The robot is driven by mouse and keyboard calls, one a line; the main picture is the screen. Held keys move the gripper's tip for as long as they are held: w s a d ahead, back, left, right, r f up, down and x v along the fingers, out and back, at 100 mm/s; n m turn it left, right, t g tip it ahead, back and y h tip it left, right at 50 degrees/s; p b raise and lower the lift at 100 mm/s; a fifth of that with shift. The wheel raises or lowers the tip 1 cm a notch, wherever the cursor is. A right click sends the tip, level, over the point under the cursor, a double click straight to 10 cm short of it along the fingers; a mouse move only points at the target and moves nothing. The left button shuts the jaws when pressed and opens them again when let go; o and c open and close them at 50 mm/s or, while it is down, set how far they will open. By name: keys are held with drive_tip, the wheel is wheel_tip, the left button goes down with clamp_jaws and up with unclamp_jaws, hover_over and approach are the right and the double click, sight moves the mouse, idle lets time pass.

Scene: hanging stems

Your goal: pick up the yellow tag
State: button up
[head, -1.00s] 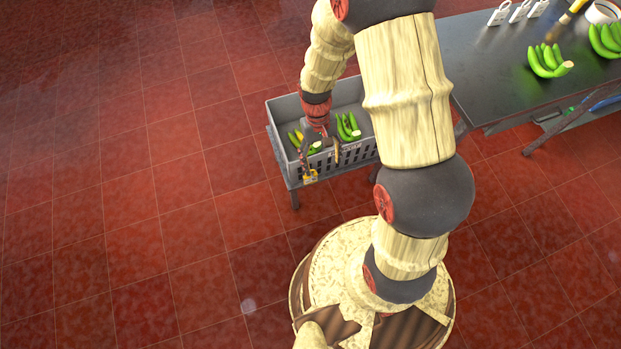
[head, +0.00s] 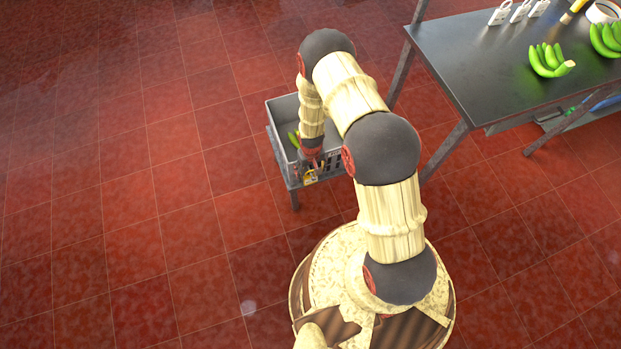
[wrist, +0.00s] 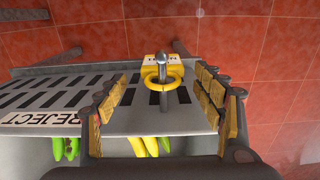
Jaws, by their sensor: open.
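The yellow tag (wrist: 163,72) hangs by its yellow ring from a grey peg on the outside of the crate wall. In the head view the tag (head: 310,176) shows as a small yellow patch at the crate's near side. My gripper (wrist: 166,105) is open, its two padded fingers to the left and right of the tag's ring. In the head view my gripper (head: 313,163) is just above the tag, and the arm hides part of the crate. Whether a finger touches the ring I cannot tell.
The grey slatted crate (wrist: 60,95) bears a REJECT label (wrist: 45,118) and holds green and yellow bananas (wrist: 140,146). It stands on a low stand. A dark table (head: 480,70) with green bananas (head: 550,62) and white tags is at the right. Red tiled floor is open at the left.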

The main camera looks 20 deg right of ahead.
sight(310, 179)
drive_tip(key=f+b, duration=0.2)
drive_tip(key=f, duration=0.5)
drive_tip(key=shift+a, duration=0.2)
drive_tip(key=shift+s, duration=0.1)
drive_tip(key=shift+c, duration=0.4)
drive_tip(key=c, duration=0.8)
drive_tip(key=shift+c, duration=0.5)
